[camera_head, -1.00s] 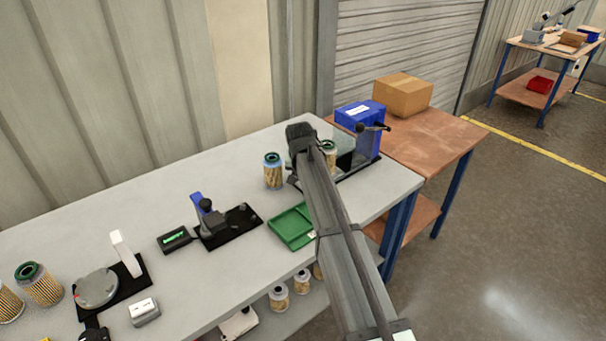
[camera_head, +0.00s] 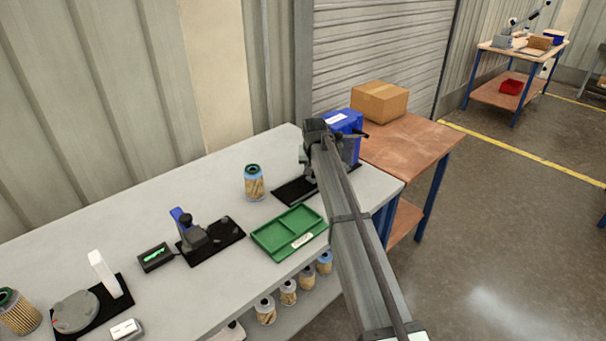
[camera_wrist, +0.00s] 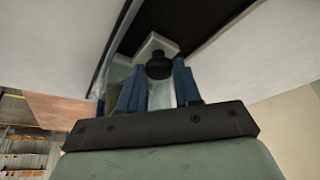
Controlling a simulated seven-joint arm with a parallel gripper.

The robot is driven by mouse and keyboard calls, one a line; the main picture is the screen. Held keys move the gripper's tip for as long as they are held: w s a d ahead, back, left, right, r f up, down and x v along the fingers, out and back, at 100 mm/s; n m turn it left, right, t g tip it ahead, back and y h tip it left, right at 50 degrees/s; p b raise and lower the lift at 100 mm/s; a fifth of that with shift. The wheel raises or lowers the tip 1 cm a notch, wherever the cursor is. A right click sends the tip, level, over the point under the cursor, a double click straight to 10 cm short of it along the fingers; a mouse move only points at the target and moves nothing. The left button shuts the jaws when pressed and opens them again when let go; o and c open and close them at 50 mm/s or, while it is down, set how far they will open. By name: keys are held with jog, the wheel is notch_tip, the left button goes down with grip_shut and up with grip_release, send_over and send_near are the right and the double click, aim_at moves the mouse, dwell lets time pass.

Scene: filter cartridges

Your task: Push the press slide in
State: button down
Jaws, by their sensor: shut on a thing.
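The press has a blue housing (camera_head: 350,122) and a black base plate (camera_head: 290,192) at the far right end of the grey bench. My gripper is at the press, in front of the housing, and my arm covers much of that area in the head view. In the wrist view, my gripper (camera_wrist: 158,78) has its two blue fingers closed around a black knob (camera_wrist: 159,64) on a pale block (camera_wrist: 150,42), which I take to be the press slide. How deep the slide sits is hidden.
A filter cartridge (camera_head: 254,183) stands left of the press. A green tray (camera_head: 270,238) lies in front of it. A black-based fixture (camera_head: 222,236) stands further left. A cardboard box (camera_head: 379,102) sits on the brown table behind. Bench space around the lone cartridge is free.

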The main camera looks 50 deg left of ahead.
jog(key=shift+w, duration=0.3)
jog(key=c, duration=1.1)
grip_release()
jog(key=shift+o, duration=0.2)
jog(key=v, duration=1.4)
jog(key=shift+s+f, duration=0.1)
jog(key=shift+s, duration=0.05)
